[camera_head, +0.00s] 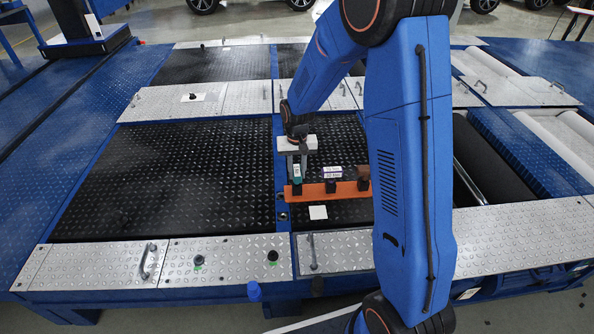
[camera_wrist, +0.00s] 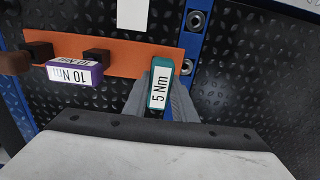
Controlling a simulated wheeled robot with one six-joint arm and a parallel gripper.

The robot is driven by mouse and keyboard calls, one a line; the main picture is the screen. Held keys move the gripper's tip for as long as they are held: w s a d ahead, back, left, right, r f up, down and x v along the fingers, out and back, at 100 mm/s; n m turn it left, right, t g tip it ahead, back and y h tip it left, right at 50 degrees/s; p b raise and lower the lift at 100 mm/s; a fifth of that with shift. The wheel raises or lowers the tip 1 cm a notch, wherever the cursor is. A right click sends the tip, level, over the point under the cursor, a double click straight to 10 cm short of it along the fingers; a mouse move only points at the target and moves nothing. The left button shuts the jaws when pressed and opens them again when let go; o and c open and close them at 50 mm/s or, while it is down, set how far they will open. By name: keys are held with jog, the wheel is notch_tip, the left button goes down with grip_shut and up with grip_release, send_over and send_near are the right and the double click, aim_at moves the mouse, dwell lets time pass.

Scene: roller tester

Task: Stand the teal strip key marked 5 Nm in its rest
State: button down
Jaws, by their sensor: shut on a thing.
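The teal strip key (camera_head: 296,171) with a white label stands upright at the left end of an orange bar-shaped rest (camera_head: 315,189). In the wrist view the key (camera_wrist: 160,84) reads "5 Nm". My gripper (camera_head: 297,160) is shut on it from above, with a grey finger (camera_wrist: 139,97) on one side and another on the other. A black holder (camera_head: 297,188) shows right below the key in the head view. The wrist view hides its lower end, so I cannot tell whether it is fully seated.
A purple key (camera_head: 332,171) marked 10 Nm stands in the bar's middle holder, and a brown key (camera_head: 363,172) stands at the right. A white card (camera_head: 318,212) lies on the black tread plate in front. The plate left of the bar is clear.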

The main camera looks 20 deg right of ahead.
jog(key=shift+f, duration=0.1)
jog(key=c, duration=1.4)
grip_release()
notch_tip(320, 180, up, 16)
jog(key=r, duration=0.1)
jog(key=s+d+r+n+t, duration=0.1)
jog(key=s+d+r, duration=0.1)
jog(key=s+r, duration=0.45)
jog(key=s+d+r+t, duration=0.1)
jog(key=s+d+r, duration=0.15)
jog(key=s, duration=0.75)
jog(key=s+t, duration=0.1)
jog(key=s, duration=0.5)
jog(key=s+d+t, duration=0.1)
jog(key=s, duration=0.5)
jog(key=s+d+n, duration=0.1)
jog(key=s, duration=0.5)
jog(key=shift+s+d+f+t, duration=0.15)
jog(key=shift+d+t, duration=0.1)
jog(key=shift+t, duration=0.15)
